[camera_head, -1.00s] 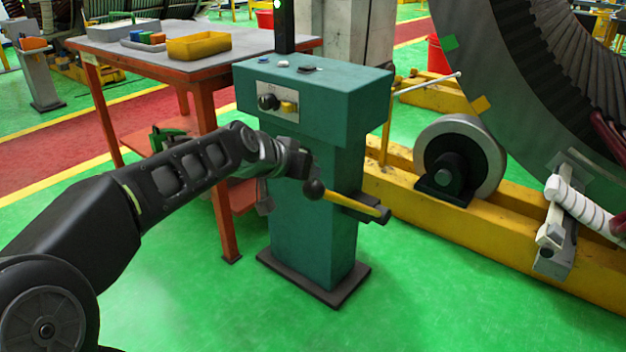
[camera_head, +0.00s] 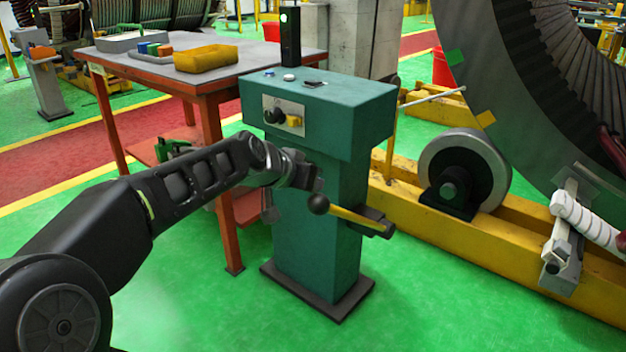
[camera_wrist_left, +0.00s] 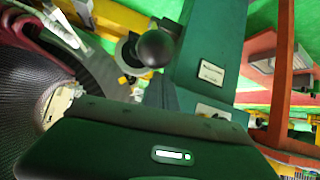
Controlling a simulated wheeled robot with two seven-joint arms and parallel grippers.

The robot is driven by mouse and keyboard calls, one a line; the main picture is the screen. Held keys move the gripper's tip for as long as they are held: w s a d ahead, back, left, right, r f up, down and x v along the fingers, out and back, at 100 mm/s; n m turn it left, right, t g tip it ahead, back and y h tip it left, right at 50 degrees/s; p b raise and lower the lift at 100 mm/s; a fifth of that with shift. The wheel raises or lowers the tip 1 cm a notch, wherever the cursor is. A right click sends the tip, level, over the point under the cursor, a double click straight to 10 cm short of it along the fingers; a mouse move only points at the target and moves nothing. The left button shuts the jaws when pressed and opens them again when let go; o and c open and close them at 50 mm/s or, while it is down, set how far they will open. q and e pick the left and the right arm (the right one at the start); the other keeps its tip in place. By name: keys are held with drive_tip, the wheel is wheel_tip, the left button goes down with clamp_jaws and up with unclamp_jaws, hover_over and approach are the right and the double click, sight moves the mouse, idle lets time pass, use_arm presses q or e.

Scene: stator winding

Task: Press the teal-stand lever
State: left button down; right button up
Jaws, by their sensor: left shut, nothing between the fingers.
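The teal stand (camera_head: 318,232) stands upright on a dark base plate in the middle of the head view. Its lever (camera_head: 352,217) is a yellow bar with a black ball knob (camera_head: 318,204), running from a dark bracket on the stand's right side toward the left. My left gripper (camera_head: 312,180) is shut and empty, just above the knob in the head view; whether it touches is unclear. In the left wrist view the knob (camera_wrist_left: 155,48) shows beyond the dark gripper body, with the teal stand (camera_wrist_left: 212,45) beside it. My right gripper is out of view.
An orange-legged table (camera_head: 150,72) with a yellow tray (camera_head: 206,58) stands behind left. A large stator ring (camera_head: 500,60) and a roller (camera_head: 465,170) on a yellow frame (camera_head: 480,235) are at right. Green floor in front is clear.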

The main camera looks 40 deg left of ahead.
use_arm(q)
drive_tip(key=s+r+p, duration=0.2)
drive_tip(key=s+r, duration=0.4)
drive_tip(key=r, duration=0.1)
drive_tip(key=shift+s+d+r+p, duration=0.2)
drive_tip(key=shift+d+r+p, duration=0.15)
drive_tip(key=shift+d, duration=0.05)
